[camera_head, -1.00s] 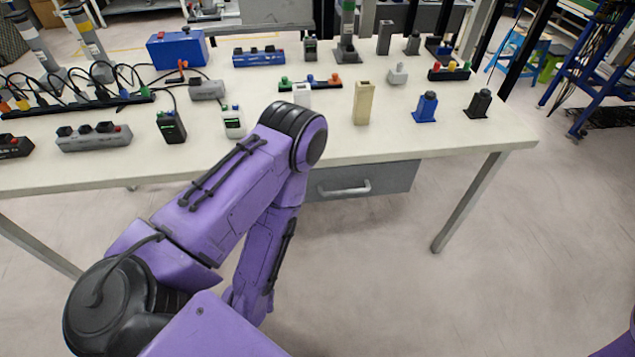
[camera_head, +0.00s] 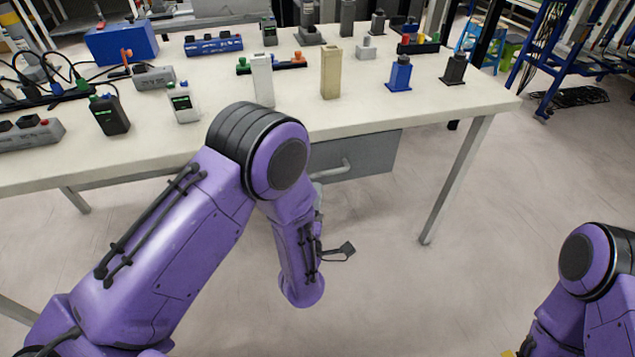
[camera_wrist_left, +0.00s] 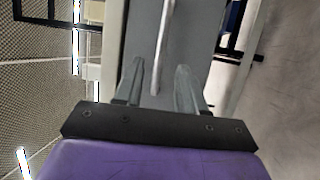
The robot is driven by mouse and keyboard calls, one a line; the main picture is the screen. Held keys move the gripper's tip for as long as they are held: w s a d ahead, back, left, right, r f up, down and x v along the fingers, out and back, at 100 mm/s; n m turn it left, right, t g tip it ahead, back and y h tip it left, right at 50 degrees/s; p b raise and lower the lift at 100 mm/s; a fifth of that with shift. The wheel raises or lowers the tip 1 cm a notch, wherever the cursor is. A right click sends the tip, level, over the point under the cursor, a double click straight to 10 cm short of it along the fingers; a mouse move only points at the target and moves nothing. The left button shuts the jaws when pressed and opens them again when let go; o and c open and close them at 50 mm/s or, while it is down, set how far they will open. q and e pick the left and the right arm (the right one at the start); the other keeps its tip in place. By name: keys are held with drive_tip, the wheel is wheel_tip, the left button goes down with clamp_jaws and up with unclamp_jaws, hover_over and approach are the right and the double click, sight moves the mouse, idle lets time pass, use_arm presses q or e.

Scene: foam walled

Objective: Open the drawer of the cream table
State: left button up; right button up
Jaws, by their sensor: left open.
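The cream table (camera_head: 420,112) stands across the head view. Its grey drawer (camera_head: 375,158) hangs under the front edge and looks shut, with its left part hidden behind my left arm. A pale bar handle (camera_head: 335,171) is on the drawer front. In the left wrist view the handle (camera_wrist_left: 165,45) runs up the picture against the grey drawer front (camera_wrist_left: 198,35). My left gripper (camera_wrist_left: 160,80) is open there, its fingers on either side of the handle's near end; I cannot tell the remaining distance. In the head view my forearm mostly hides this gripper. My right gripper is out of view.
On the tabletop stand a beige block (camera_head: 331,72), a white block (camera_head: 262,80), a blue part (camera_head: 400,74), a black part (camera_head: 455,69) and a blue box (camera_head: 122,43). A table leg (camera_head: 455,180) is right of the drawer. The floor in front is clear.

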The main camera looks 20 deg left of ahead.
use_arm(q)
drive_tip(key=x, duration=0.5)
drive_tip(key=shift+w+a, duration=0.1)
drive_tip(key=shift+w, duration=0.25)
clamp_jaws()
